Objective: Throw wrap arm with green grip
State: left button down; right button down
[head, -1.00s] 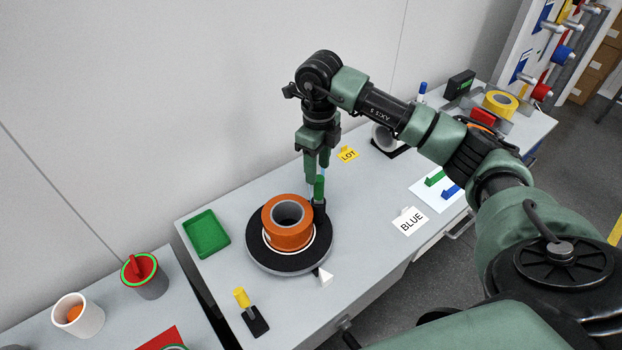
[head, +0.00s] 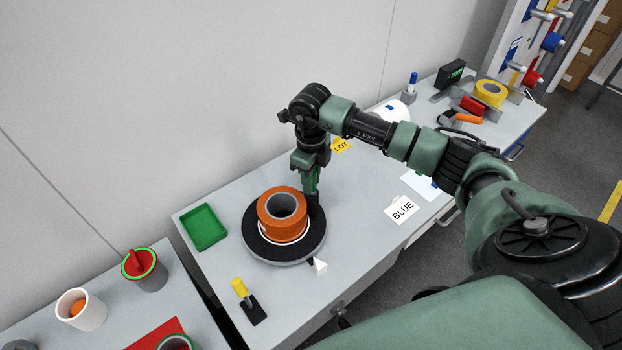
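The wrap arm (head: 316,209) stands as a black post at the right edge of a round black turntable (head: 262,247). Its green grip (head: 313,186) points up and is mostly hidden by my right gripper. An orange roll (head: 283,213) with a grey core sits on the turntable. My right gripper (head: 309,183) points down with its green fingers at the grip. The fingers and grip overlap in similar green, so I cannot tell whether they are closed on it. My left gripper is not in view.
A green tray (head: 204,228) lies left of the turntable. A yellow-handled tool (head: 246,302) and a white pointer (head: 319,267) are in front. Cups stand on the left table.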

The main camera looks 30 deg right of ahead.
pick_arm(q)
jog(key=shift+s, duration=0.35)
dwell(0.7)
pick_arm(e)
jog(key=shift+d, duration=0.1)
dwell(0.4)
